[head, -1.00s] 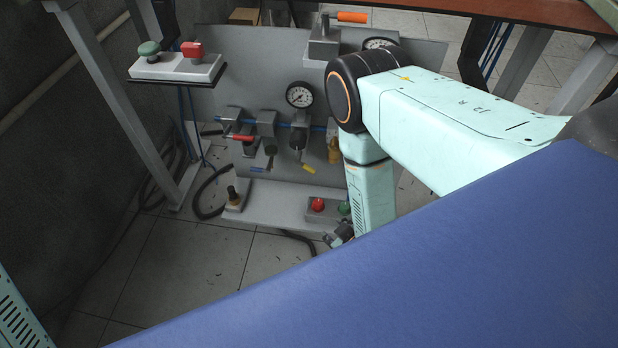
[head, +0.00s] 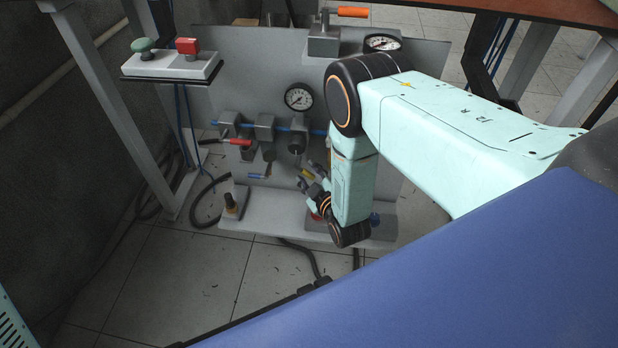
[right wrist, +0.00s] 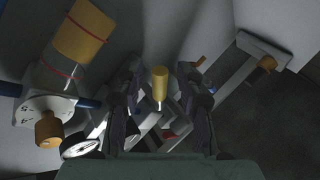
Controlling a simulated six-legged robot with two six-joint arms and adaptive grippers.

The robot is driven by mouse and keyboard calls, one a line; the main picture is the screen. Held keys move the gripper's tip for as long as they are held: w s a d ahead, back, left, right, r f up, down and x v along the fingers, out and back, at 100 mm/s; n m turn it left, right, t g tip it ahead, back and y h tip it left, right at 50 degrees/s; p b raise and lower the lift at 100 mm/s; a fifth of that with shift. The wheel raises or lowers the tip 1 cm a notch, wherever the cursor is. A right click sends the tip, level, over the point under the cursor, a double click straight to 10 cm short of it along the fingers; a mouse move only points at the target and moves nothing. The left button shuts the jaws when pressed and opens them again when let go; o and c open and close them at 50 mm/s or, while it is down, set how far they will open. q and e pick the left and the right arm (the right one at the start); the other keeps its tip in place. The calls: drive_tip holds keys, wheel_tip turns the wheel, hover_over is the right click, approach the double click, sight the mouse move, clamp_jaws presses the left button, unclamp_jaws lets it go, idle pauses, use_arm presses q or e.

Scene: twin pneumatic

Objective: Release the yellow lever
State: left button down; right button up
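The yellow lever (right wrist: 159,82) shows in the right wrist view as a short yellow handle on a thin metal stem. It stands between the two fingers of my right gripper (right wrist: 160,95), with a visible gap on each side. In the head view the right gripper (head: 308,181) is at the front of the grey panel, beside the yellow lever (head: 304,174), which is small and partly covered there. The fingers are apart and hold nothing that I can see. My left gripper is not in view.
A blue lever (head: 257,176) and a red lever (head: 232,141) are left of my right gripper. A pressure gauge (head: 299,97) is above. A button box stands below, mostly behind my forearm. A grey shelf (head: 172,66) carries green and red buttons.

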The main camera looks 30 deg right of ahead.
drive_tip(key=shift+w, duration=0.2)
clamp_jaws()
idle(0.3)
